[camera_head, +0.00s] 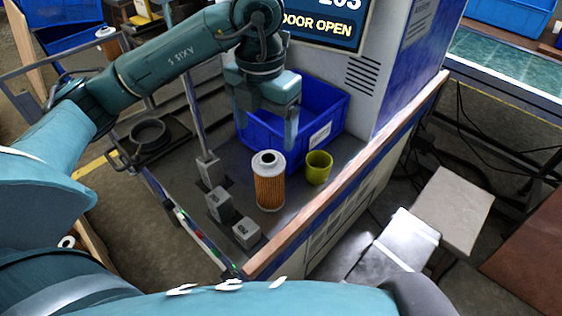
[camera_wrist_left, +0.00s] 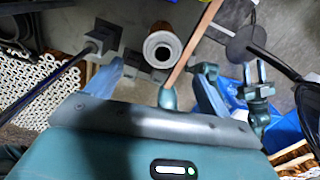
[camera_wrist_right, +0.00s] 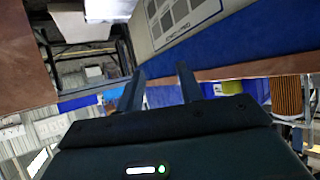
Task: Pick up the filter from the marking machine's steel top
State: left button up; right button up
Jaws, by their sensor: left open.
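The filter (camera_head: 269,184), an orange-brown pleated cylinder with a pale cap and dark centre hole, stands upright on the machine's steel top (camera_head: 236,165). My left gripper (camera_head: 268,122) points down above and behind it, apart from it. In the left wrist view the filter (camera_wrist_left: 161,46) shows end-on beyond the spread, empty fingers (camera_wrist_left: 156,74), roughly between them. My right gripper (camera_wrist_right: 160,80) is open and empty in the right wrist view, beside the machine's blue side. The filter (camera_wrist_right: 287,97) shows there at the right edge.
A blue bin (camera_head: 325,104) stands behind the filter, and a yellow-green cup (camera_head: 318,167) stands close to its right. Grey blocks (camera_head: 219,203) and an upright post are at its left. A wooden edge (camera_head: 345,185) borders the top. The machine's screen reads "DOOR OPEN".

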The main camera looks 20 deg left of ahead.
aim_at(266, 158)
pick_arm(q)
jog(key=f, duration=0.6)
jog(key=shift+s+f, duration=0.2)
jog(key=shift+f, duration=0.75)
jog(key=f, duration=0.2)
jog(key=f+p, duration=0.1)
jog(key=f, duration=0.2)
jog(key=shift+w+d, duration=0.2)
pick_arm(e)
jog(key=shift+s+d+f, duration=0.15)
jog(key=shift+s+f, duration=0.15)
jog(key=shift+s, duration=0.35)
